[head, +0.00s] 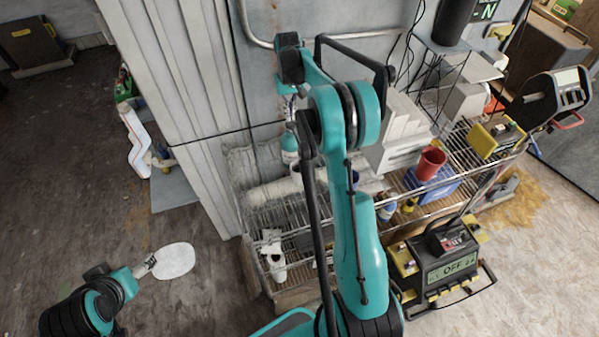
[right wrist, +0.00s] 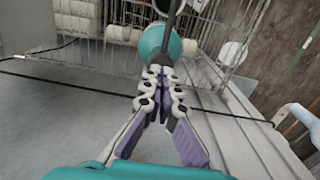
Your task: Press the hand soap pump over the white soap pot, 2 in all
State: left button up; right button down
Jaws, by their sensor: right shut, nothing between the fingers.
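The hand soap is a teal bottle (head: 290,150) on the wire rack by the wall, partly hidden behind my right arm in the head view. In the right wrist view its teal body (right wrist: 168,47) and dark upper part stand just beyond my fingertips. My right gripper (right wrist: 164,74) is shut and empty, close to the pump; I cannot tell if it touches. A small white pot (head: 296,171) shows just below the bottle, mostly hidden by my arm. My left gripper (head: 148,263) is low at the left, beside a flat white oval (head: 174,261); its fingers are too small to read.
The wire rack (head: 293,218) holds white rolls, a red cup (head: 431,163) and a blue crate (head: 437,187). A black cable (right wrist: 62,87) crosses near my right gripper. A battery unit (head: 444,262) stands right of my arm. Open floor lies at the left.

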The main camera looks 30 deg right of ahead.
aim_at(290, 123)
jog(key=shift+f, duration=0.15)
jog(key=shift+f+b, duration=1.3)
jog(key=shift+f, duration=0.3)
jog(key=shift+r, duration=0.1)
jog(key=shift+r+p, duration=0.9)
jog(key=shift+r, duration=0.75)
jog(key=shift+r, duration=0.1)
notch_tip(290, 123, up, 6)
jog(key=p, duration=0.3)
